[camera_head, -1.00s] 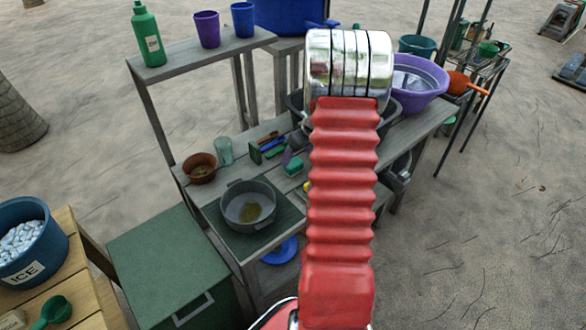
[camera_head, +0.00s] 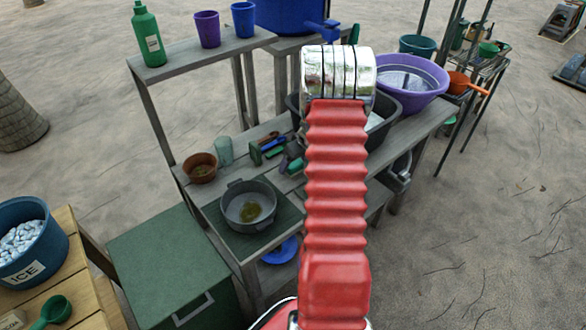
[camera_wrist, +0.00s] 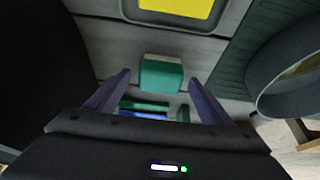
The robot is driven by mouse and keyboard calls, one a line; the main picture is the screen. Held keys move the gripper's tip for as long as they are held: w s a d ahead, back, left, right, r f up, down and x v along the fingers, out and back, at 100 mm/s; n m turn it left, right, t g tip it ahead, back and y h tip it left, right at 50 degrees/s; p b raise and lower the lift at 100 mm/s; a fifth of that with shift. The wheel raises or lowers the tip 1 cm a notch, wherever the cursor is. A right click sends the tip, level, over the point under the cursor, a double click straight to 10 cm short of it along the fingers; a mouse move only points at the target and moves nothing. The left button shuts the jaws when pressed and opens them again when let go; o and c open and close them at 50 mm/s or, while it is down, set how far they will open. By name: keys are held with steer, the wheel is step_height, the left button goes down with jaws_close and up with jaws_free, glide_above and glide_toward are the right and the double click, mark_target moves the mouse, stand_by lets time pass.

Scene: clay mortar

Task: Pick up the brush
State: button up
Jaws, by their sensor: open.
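A teal block (camera_wrist: 161,75) with a paler edge lies on the grey bench; in the wrist view it appears between my fingertips. My gripper (camera_wrist: 160,78) is open, its two purple-grey fingers on either side of the block in the picture, with no clear contact. Nearby are a long blue item (camera_wrist: 143,115) and a green item (camera_wrist: 144,105); the head view also shows the blue item (camera_head: 273,144) and the green item (camera_head: 255,154). I cannot tell for certain which of these is the brush. In the head view my arm hides much of the gripper area.
A grey pot (camera_head: 248,205) stands on the bench's green mat, with a brown bowl (camera_head: 200,168) and a clear green cup (camera_head: 224,151) behind it. A purple basin (camera_head: 413,95) is at the right. A yellow item (camera_wrist: 178,8) shows at the wrist view's top.

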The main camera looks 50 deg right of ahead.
steer(key=shift+x, duration=0.95)
steer(key=shift+c, duration=0.6)
steer(key=c, duration=1)
steer(key=shift+r, duration=0.1)
steer(key=shift+c, duration=0.2)
step_height(320, 180, up, 10)
